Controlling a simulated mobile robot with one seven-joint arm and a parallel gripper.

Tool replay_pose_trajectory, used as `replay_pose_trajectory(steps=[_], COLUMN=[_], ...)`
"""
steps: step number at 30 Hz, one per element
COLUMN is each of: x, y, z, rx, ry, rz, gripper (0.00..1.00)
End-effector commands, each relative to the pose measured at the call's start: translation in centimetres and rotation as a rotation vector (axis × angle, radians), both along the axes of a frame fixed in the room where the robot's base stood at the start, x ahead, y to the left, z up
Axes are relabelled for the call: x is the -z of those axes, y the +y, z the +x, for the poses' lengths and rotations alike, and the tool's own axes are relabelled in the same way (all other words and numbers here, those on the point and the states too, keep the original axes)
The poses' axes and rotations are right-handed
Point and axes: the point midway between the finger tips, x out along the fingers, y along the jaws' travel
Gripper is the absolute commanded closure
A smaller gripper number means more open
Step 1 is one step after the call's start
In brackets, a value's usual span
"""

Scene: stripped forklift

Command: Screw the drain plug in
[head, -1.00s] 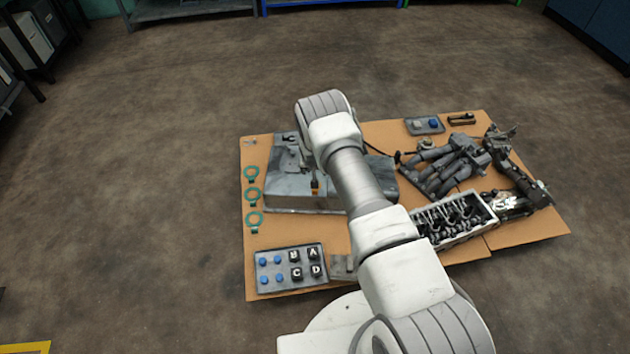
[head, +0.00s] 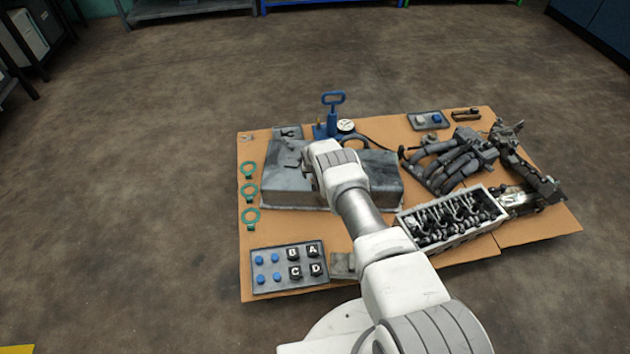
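A grey metal oil pan or tank (head: 285,183) lies on the cardboard sheet (head: 225,237). I cannot make out the drain plug or its hole in the head view. My arm reaches over the middle of the pan, with its white wrist above the pan's top. Only a dark edge of my gripper (head: 308,171) shows at the left of the wrist. Its fingertips are hidden behind the wrist, so I cannot see whether they hold anything or touch the pan.
A blue hand pump (head: 331,122) with a gauge (head: 345,126) stands behind the pan. Teal rings (head: 249,193) lie left. A tray with blue caps and lettered blocks (head: 288,268) is at front left. A cylinder head (head: 450,222) and manifold (head: 440,162) lie right.

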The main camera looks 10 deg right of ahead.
Motion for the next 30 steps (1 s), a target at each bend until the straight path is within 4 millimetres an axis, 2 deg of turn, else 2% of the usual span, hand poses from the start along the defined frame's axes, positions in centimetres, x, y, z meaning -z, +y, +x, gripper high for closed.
replay_pose_trajectory(steps=[4, 15, 17, 28, 30], x=[0.98, 1.00, 1.00, 1.00, 1.00], y=[-0.10, -0.10, -0.10, -0.08, -0.08], z=[0.29, 0.41, 0.41, 0.42, 0.42], rx=[0.001, 0.001, 0.001, 0.001, 0.001], ry=[0.000, 0.000, 0.000, 0.000, 0.000], rz=[0.000, 0.000, 0.000, 0.000, 0.000], gripper=[0.25, 0.25, 0.34, 1.00, 1.00])
